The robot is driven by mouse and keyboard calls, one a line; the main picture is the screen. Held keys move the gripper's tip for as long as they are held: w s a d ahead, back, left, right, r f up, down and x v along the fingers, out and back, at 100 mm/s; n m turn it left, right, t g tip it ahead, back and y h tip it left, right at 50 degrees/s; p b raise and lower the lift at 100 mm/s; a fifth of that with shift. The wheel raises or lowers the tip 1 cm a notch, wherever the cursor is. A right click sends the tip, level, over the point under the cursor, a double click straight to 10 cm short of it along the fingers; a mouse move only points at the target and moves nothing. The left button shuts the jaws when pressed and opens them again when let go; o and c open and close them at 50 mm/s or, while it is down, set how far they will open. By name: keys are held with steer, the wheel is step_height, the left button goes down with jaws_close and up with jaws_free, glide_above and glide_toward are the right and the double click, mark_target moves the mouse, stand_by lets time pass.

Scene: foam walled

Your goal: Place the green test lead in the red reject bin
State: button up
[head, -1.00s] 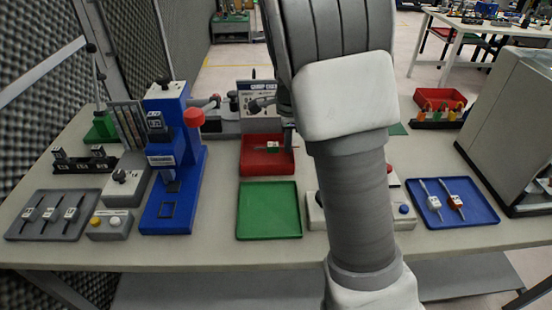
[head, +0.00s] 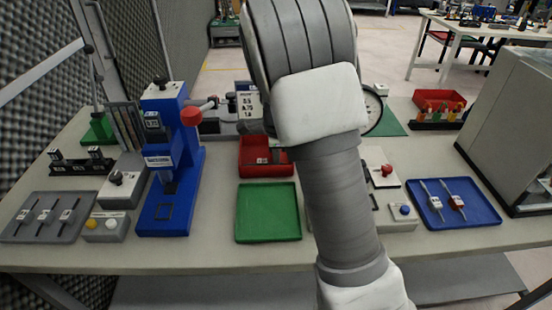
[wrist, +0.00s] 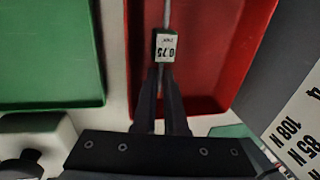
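The red reject bin (head: 266,170) stands behind the green tray, partly covered by my arm; its red floor and walls fill the middle of the wrist view (wrist: 215,60). The green test lead (wrist: 165,47) has a dark body with a white "0.75" label and a thin grey wire. My gripper (wrist: 161,78) is closed around it, with the wire running between the fingers. The lead is over or within the bin near its front wall; its exact height is unclear. Its label shows small in the head view (head: 262,160). Most of my gripper is hidden there.
An empty green tray (head: 268,212) is in front of the bin. A blue press (head: 170,170) and a grey tray of leads (head: 45,235) are left. A blue tray with two leads (head: 480,218) and a dial gauge (head: 374,110) are right.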

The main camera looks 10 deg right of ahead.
steer(key=o, duration=0.4)
steer(key=shift+r, duration=0.15)
step_height(320, 180, up, 12)
steer(key=s+p, duration=0.2)
steer(key=p, duration=0.1)
steer(key=s+a+r+n+t+y, duration=0.1)
steer(key=s+r+n, duration=0.4)
steer(key=s, duration=0.3)
steer(key=s+r+n+t, duration=0.1)
steer(key=s+r+n, duration=0.35)
steer(key=s, duration=0.25)
steer(key=s+n, duration=0.3)
steer(key=s, duration=0.1)
steer(key=s+n+t, duration=0.1)
steer(key=s+n, duration=0.6)
steer(key=s, duration=0.1)
steer(key=shift+s+a+f+n+h, duration=0.2)
steer(key=shift+s+a+n+h, duration=0.1)
steer(key=shift+s+n, duration=0.1)
steer(key=shift+r, duration=0.1)
